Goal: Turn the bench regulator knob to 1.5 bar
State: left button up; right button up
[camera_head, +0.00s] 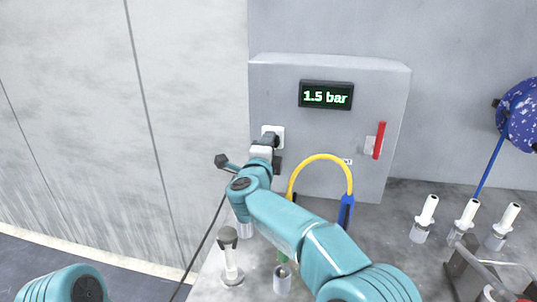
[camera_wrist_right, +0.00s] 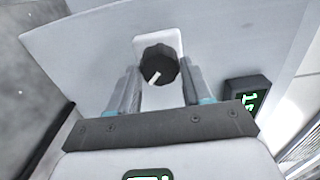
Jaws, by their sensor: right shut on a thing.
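The grey regulator box (camera_head: 360,160) stands against the back wall. Its display (camera_head: 326,95) reads 1.5 bar in green; it also shows, turned and partly cut off, in the right wrist view (camera_wrist_right: 246,97). The round black knob (camera_wrist_right: 158,64) sits on a white plate (camera_wrist_right: 174,40), and its white pointer mark points to the lower left in that view. My right gripper (camera_wrist_right: 160,76) is shut on the knob, one finger on each side. In the head view my right gripper (camera_head: 270,142) largely hides the knob. My left gripper is out of view.
A red lever (camera_head: 379,140) is on the box's right side. A yellow hose (camera_head: 320,158) with a blue end (camera_head: 346,212) arches below the display. Several white-topped posts, such as this one (camera_head: 427,212), stand at right. A blue disc (camera_head: 520,115) is at the right edge.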

jog(key=shift+m+b, duration=0.4)
jog(key=shift+m, duration=0.4)
jog(key=o, duration=1)
jog(key=shift+o, duration=0.2)
jog(key=shift+s, duration=0.1)
jog(key=s+a+b, duration=0.3)
jog(key=s+b, duration=0.1)
jog(key=s, duration=1.2)
